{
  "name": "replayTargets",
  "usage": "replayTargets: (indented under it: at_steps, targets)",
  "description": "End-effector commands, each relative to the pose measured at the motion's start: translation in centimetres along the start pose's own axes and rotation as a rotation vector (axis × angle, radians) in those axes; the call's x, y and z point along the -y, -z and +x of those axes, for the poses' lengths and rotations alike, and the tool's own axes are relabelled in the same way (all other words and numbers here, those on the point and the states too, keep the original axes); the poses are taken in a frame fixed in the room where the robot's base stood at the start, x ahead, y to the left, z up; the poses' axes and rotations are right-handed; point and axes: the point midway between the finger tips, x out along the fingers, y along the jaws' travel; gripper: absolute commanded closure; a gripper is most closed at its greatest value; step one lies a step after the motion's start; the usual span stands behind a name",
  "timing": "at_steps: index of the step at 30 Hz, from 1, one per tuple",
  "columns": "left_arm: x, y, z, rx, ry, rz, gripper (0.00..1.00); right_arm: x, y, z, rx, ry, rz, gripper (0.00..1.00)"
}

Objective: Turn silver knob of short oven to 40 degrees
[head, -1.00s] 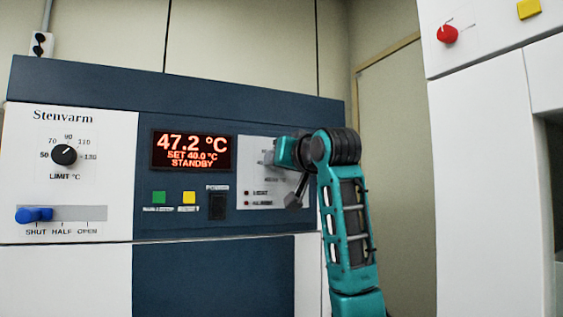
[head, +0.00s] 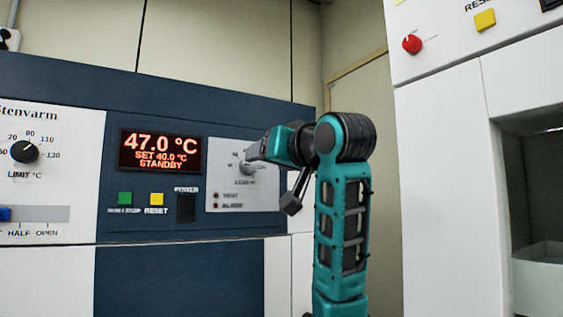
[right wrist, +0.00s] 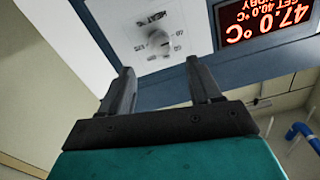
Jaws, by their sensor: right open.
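The short oven's silver knob (head: 246,167) sits on a pale panel at the right of the blue front, partly hidden by my right gripper (head: 256,153) in the head view. In the right wrist view the knob (right wrist: 160,42) shows upside down, beyond the open fingers of my right gripper (right wrist: 160,82). The fingers are empty and apart from the knob. The display (head: 159,151) reads 47.0 °C, SET 40.0 °C, STANDBY. My left gripper is not in view.
A black limit dial (head: 24,152), green button (head: 125,198), yellow button (head: 156,199) and black power switch (head: 186,208) are left of the knob panel. A white cabinet (head: 440,180) with a red knob (head: 411,44) stands at the right.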

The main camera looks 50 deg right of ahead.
Motion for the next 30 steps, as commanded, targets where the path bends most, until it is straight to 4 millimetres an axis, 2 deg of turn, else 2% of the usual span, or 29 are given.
replayTargets:
  at_steps: [3, 9, 27, 30]
  targets:
    - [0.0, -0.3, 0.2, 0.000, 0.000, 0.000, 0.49, 0.0, 0.0, -2.1, -0.004, 0.000, 0.000, 0.37]
    - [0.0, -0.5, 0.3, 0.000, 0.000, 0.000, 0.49, 0.0, 0.0, -3.9, -0.001, 0.000, 0.000, 0.37]
    - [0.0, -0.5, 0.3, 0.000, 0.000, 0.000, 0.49, 0.0, 0.0, -4.0, 0.001, 0.000, 0.000, 0.37]
    - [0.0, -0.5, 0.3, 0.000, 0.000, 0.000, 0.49, 0.2, -0.6, -3.7, 0.012, 0.001, -0.009, 0.37]
